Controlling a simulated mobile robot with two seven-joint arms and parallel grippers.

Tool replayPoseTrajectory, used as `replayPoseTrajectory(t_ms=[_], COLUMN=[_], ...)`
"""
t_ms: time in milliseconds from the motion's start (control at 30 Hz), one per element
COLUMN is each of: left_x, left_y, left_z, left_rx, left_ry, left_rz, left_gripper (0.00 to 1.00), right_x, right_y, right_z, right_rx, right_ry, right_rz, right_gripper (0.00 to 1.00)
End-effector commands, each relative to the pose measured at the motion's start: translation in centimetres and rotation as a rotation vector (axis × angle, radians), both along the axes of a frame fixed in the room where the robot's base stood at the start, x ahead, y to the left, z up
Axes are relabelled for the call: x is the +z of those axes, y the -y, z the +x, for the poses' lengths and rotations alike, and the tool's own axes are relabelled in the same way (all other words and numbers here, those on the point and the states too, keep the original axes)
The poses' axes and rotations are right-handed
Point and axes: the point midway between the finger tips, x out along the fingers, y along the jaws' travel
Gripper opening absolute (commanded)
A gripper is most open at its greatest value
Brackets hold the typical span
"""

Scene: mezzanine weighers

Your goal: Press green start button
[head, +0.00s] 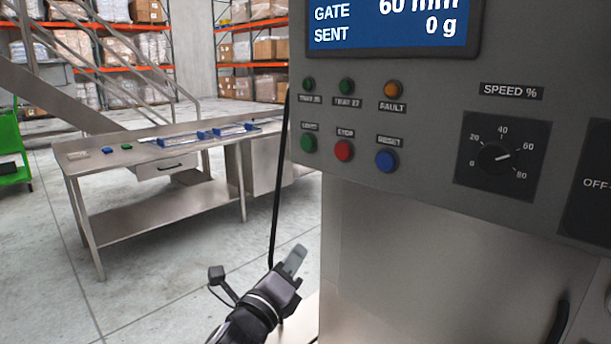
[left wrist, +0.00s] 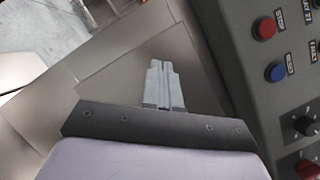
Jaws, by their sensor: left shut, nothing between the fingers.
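The green start button (head: 308,142) is on the grey control panel (head: 430,160), at the left end of the lower button row, under a small label. The red stop button (head: 344,151) and the blue reset button (head: 386,160) sit to its right. My left gripper (head: 297,256) is shut and empty, below and apart from the button row. In the left wrist view its closed fingers (left wrist: 163,84) point up the picture, with the red button (left wrist: 265,28) and blue button (left wrist: 275,72) at the right. The green start button does not show there. My right gripper is not seen.
A display (head: 390,24) tops the panel. Indicator lamps, an orange fault lamp (head: 393,89) and a speed dial (head: 497,157) share the panel. A steel table (head: 150,195) with small items stands at left, before stairs and shelves. A thin black cable hangs beside the panel's left edge.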

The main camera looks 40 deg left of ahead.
Motion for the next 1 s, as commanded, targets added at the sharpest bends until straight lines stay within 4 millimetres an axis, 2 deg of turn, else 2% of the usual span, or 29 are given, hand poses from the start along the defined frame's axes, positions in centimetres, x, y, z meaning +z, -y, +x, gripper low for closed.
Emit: replayPoseTrajectory(t_ms=[33, 200, 300, 400, 500, 600, 1000], left_x=[2.6, 10.0, 13.3, 15.8, 17.3, 17.9, 18.0], left_y=[-0.8, -3.1, -4.1, -4.8, -5.2, -5.4, -5.4], left_z=[0.0, -0.9, -1.9, -2.8, -3.4, -3.7, -3.6], left_rx=[0.045, 0.243, 0.361, 0.459, 0.523, 0.556, 0.561], left_ry=[0.033, 0.096, 0.111, 0.116, 0.113, 0.111, 0.109], left_rz=[0.117, 0.505, 0.680, 0.807, 0.886, 0.924, 0.931], left_gripper=[0.00, 0.00, 0.00, 0.00, 0.00, 0.00, 0.00], right_x=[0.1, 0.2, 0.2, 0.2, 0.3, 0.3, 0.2], right_y=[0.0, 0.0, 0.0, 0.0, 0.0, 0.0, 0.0], right_z=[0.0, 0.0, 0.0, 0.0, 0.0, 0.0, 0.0], right_rx=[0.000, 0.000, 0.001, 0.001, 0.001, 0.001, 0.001], right_ry=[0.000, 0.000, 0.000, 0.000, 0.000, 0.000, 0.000], right_rz=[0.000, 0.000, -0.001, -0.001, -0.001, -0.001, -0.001], right_gripper=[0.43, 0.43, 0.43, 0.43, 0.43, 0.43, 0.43])
